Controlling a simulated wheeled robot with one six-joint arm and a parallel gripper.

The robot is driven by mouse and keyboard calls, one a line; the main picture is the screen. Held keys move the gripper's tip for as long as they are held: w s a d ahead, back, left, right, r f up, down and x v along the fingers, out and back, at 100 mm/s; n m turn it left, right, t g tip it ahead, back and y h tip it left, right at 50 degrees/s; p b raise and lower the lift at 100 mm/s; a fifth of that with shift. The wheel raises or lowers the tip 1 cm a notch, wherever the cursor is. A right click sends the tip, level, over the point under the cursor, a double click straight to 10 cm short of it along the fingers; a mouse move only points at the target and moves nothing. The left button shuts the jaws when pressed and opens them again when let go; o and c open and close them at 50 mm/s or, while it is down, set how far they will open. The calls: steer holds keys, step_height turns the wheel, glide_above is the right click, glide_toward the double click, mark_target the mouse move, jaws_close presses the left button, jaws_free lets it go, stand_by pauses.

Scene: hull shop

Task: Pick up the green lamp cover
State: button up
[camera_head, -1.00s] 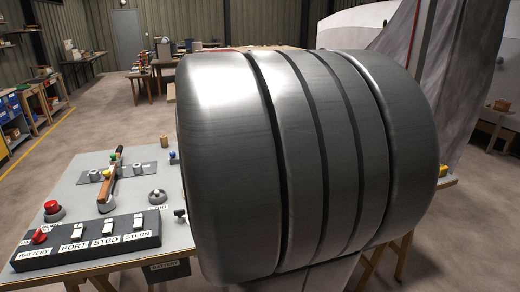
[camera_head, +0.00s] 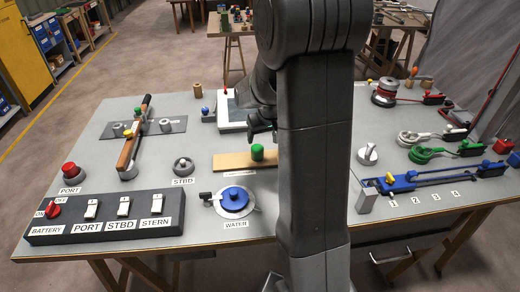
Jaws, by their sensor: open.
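A small green cylinder (camera_head: 257,152), which looks like the green lamp cover, stands upright on a light wooden strip (camera_head: 230,162) in the middle of the bench. My gripper (camera_head: 262,134) is open, small and dark in the picture. It appears just above and behind the green cylinder, beside my dark arm. I see no contact, but the exact gap cannot be told. My arm hides the right end of the strip.
A blue-capped water fitting (camera_head: 234,200) lies in front of the strip. A switch box (camera_head: 104,216) is at front left. Cables and a blue slider rail (camera_head: 425,180) fill the right side.

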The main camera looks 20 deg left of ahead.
mark_target(258, 149)
steer(key=x, duration=0.4)
steer(key=shift+f, duration=0.2)
steer(key=x, duration=0.2)
steer(key=s+p+x, duration=0.1)
steer(key=x, duration=0.1)
steer(key=shift+w+a+f, duration=0.1)
steer(key=shift+a+f, duration=0.1)
steer(key=shift+w+a+f, duration=0.15)
steer(key=shift+w+f, duration=0.05)
steer(key=shift+f, duration=0.3)
steer(key=c, duration=1.1)
